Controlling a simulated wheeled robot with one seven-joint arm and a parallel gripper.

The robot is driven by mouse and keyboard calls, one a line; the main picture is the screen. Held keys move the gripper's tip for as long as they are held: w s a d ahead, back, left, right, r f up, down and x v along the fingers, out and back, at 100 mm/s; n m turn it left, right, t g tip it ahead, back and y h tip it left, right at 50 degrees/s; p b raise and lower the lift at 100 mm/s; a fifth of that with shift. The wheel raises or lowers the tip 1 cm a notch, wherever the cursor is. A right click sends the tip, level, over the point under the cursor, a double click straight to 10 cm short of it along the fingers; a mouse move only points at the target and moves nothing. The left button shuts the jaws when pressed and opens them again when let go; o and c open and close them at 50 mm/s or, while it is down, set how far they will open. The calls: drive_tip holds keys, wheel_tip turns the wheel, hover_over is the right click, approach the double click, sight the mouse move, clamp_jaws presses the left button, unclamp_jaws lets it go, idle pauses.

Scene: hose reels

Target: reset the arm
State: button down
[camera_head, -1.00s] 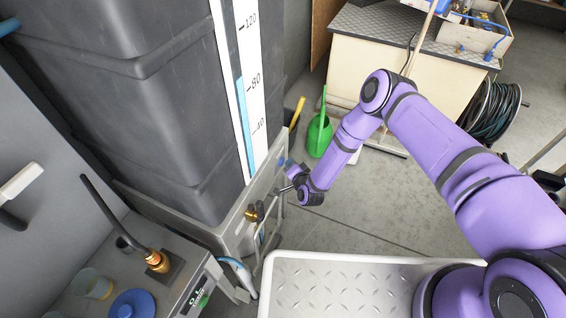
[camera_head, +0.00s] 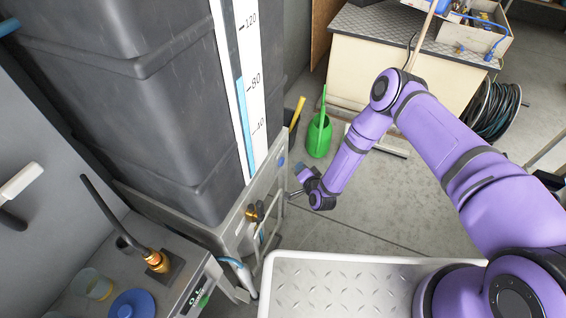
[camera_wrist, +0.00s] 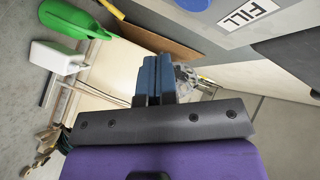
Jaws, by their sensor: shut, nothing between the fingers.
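My purple arm reaches in from the right in the head view and bends down at its elbow. My gripper (camera_head: 293,194) is at its end, just right of the tank's metal front frame and apart from the brass valve (camera_head: 254,212). In the wrist view my gripper (camera_wrist: 155,62) shows its two blue fingers closed together with nothing held between them.
The big grey tank (camera_head: 120,90) with a level scale stands at left. A green watering can (camera_head: 319,136) stands on the floor near a bench (camera_head: 345,60). A hose reel (camera_head: 492,110) is at right. In the wrist view a FILL label (camera_wrist: 248,14) and a white jug (camera_wrist: 56,57) show.

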drive_tip(key=shift+s+d, duration=0.3)
drive_tip(key=shift+d, duration=0.45)
